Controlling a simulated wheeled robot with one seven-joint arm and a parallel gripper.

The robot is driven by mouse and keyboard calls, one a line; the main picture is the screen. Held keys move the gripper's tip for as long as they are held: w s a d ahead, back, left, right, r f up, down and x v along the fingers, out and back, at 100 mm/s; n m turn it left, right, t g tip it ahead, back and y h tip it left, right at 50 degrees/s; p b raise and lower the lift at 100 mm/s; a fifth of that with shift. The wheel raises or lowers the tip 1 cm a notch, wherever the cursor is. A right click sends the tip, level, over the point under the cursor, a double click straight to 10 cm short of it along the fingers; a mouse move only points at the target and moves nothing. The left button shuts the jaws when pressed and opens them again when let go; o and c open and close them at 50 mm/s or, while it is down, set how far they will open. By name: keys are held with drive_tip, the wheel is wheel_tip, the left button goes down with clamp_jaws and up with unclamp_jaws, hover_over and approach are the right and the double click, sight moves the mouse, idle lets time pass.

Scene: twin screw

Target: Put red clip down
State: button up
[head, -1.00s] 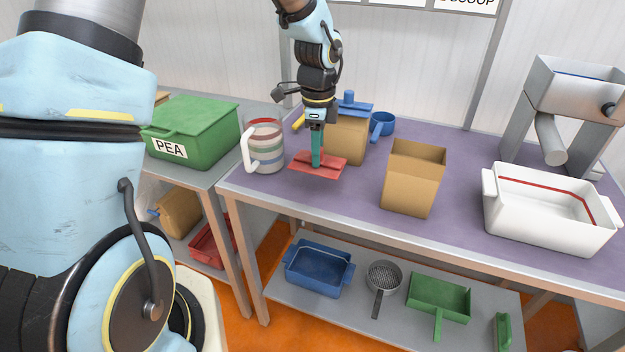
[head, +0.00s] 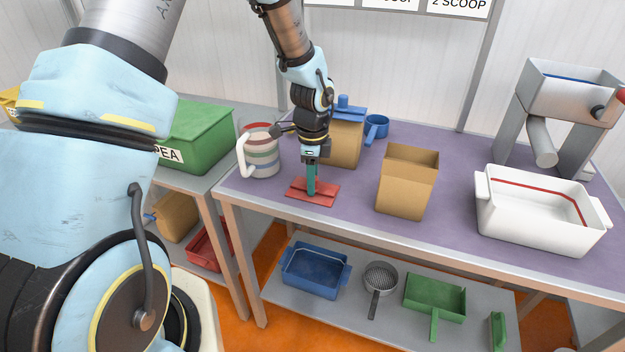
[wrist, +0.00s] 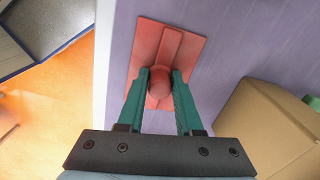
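The red clip (head: 325,191) is a flat red plate with a raised rib and a rounded knob. In the head view it lies flat at, or very close to, the purple tabletop (head: 352,208), near its front left. It also shows in the wrist view (wrist: 165,45), over the purple surface near the table's edge. My gripper (head: 311,191) points straight down onto it. In the wrist view the teal fingers of my gripper (wrist: 160,74) sit on both sides of the knob and appear closed on it. The clip's underside is hidden.
A striped jug (head: 262,155) stands left of my gripper. A cardboard box with a blue scoop-like top (head: 346,140) is behind it. An open cardboard box (head: 405,185) stands to the right, then a white tub (head: 530,220). The tabletop between clip and open box is clear.

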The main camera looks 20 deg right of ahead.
drive_tip(key=o, duration=0.4)
wheel_tip(320, 180, up, 12)
drive_tip(key=b, duration=0.1)
drive_tip(key=s+a+n, duration=0.1)
drive_tip(key=a+n, duration=0.6)
drive_tip(key=a, duration=0.3)
drive_tip(key=s+a+r+n+t, duration=0.1)
drive_tip(key=a+n, duration=0.7)
drive_tip(key=a, duration=0.2)
drive_tip(key=s+a+n, duration=0.2)
drive_tip(key=a+n, duration=0.6)
drive_tip(key=a, duration=0.2)
drive_tip(key=shift+r, duration=0.15)
